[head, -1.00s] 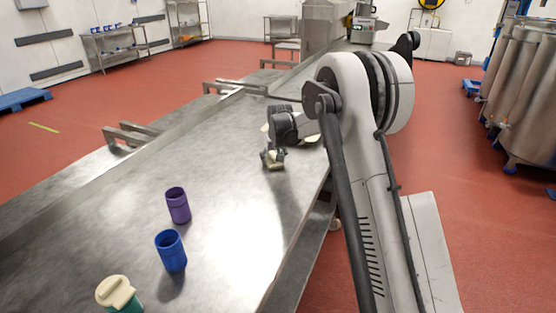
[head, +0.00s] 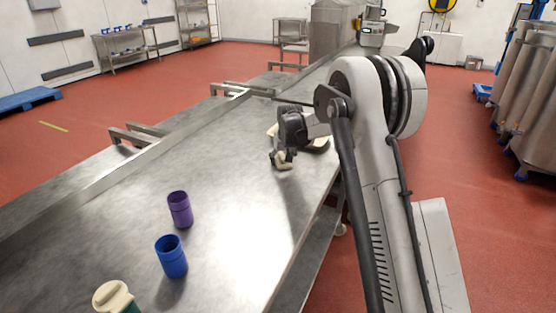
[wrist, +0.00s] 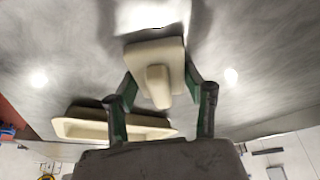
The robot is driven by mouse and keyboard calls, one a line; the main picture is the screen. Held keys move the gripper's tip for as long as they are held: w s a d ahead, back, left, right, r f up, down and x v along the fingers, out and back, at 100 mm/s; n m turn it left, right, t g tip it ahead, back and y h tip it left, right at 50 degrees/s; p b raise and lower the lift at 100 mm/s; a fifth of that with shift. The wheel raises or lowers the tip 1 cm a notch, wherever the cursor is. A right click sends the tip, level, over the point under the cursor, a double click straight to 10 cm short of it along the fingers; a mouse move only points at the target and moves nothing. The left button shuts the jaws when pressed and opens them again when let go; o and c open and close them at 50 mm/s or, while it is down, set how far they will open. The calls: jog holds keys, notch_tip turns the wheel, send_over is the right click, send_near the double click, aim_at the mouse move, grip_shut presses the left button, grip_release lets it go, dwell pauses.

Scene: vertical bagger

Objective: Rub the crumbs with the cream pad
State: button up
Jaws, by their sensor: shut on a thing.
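The cream pad (wrist: 157,58) is a square block with a raised grip. My gripper (wrist: 160,88) is shut on that grip, with a green-lined finger on each side. In the head view, my gripper (head: 281,157) holds the pad (head: 284,164) low over the far right part of the steel table (head: 225,160). I cannot tell whether the pad touches the steel. I cannot make out any crumbs in either view.
A cream tray (wrist: 82,128) lies close to my gripper, partly hidden by my arm in the head view. A purple cup (head: 180,210), a blue cup (head: 171,257) and a cream-lidded green container (head: 114,297) stand nearer. The table between is clear.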

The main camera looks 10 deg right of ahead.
aim_at(294, 167)
jog(key=shift+s+d+b, duration=0.25)
jog(key=shift+s+d, duration=0.65)
jog(key=shift+d, duration=0.2)
jog(key=shift+s+d+b, duration=0.25)
jog(key=shift+s+d, duration=0.6)
jog(key=shift+d, duration=0.2)
jog(key=shift+s+d+r, duration=0.1)
jog(key=shift+d+r, duration=0.05)
notch_tip(294, 167, up, 8)
jog(key=p, duration=0.3)
